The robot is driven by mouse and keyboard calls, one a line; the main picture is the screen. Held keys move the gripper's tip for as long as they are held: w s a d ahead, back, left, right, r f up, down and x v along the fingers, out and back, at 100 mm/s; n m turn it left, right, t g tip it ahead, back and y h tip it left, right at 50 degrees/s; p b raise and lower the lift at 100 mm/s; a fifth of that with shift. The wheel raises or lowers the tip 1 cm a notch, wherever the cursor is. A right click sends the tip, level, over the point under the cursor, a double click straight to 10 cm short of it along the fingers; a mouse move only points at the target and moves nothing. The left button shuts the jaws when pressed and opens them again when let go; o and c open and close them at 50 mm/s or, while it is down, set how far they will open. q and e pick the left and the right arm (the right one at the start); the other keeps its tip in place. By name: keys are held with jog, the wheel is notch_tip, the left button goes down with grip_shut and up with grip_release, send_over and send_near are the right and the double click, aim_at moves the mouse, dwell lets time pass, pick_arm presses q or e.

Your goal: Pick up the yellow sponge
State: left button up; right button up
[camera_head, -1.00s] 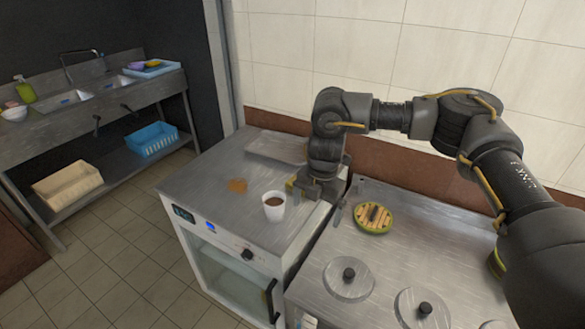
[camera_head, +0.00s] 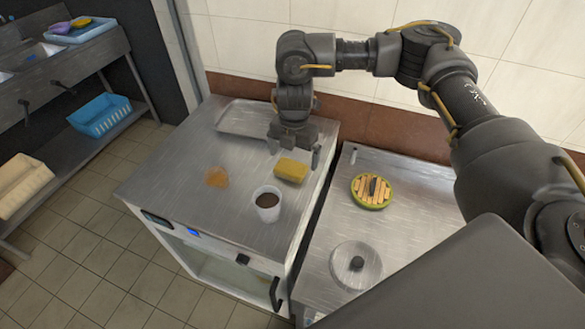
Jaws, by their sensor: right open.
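A yellow sponge (camera_head: 291,170) lies flat on the steel top of the white cabinet (camera_head: 170,172), just behind and to the right of a white cup. My right gripper (camera_head: 294,153) is open, pointing down close over the far side of the sponge. One finger shows at its left and one at its right; nothing is between them that I can make out. Whether the fingers touch the sponge cannot be told. My left gripper is not in view.
The white cup (camera_head: 267,205) with dark liquid stands close in front of the sponge. An orange-brown stain (camera_head: 216,176) lies left of it. A metal tray (camera_head: 250,119) lies behind. A round green-rimmed item (camera_head: 371,191) and a lidded pot (camera_head: 356,264) are on the right counter.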

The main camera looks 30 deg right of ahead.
aim_at(289, 170)
jog(key=shift+w+a+f, duration=0.3)
jog(key=shift+w+f, duration=0.15)
jog(key=shift+f, duration=0.35)
jog(key=shift+w+f, duration=0.5)
jog(key=shift+w, duration=0.35)
jog(key=shift+w+d+f+p, duration=0.1)
jog(key=shift+d+f+p, duration=0.1)
jog(key=shift+f, duration=0.45)
jog(key=shift+d+f+p, duration=0.15)
jog(key=shift+f+p, duration=0.05)
jog(key=shift+f, duration=0.4)
notch_tip(289, 170, down, 3)
jog(key=shift+a+r, duration=0.15)
jog(key=shift+r, duration=0.05)
jog(key=shift+w+f, duration=0.15)
jog(key=shift+w, duration=0.05)
jog(key=shift+s, duration=0.25)
jog(key=shift+c, duration=1.3)
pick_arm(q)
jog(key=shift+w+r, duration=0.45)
pick_arm(e)
jog(key=c, duration=0.6)
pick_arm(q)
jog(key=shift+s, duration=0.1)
pick_arm(e)
jog(key=shift+o, duration=0.2)
jog(key=shift+r, duration=0.2)
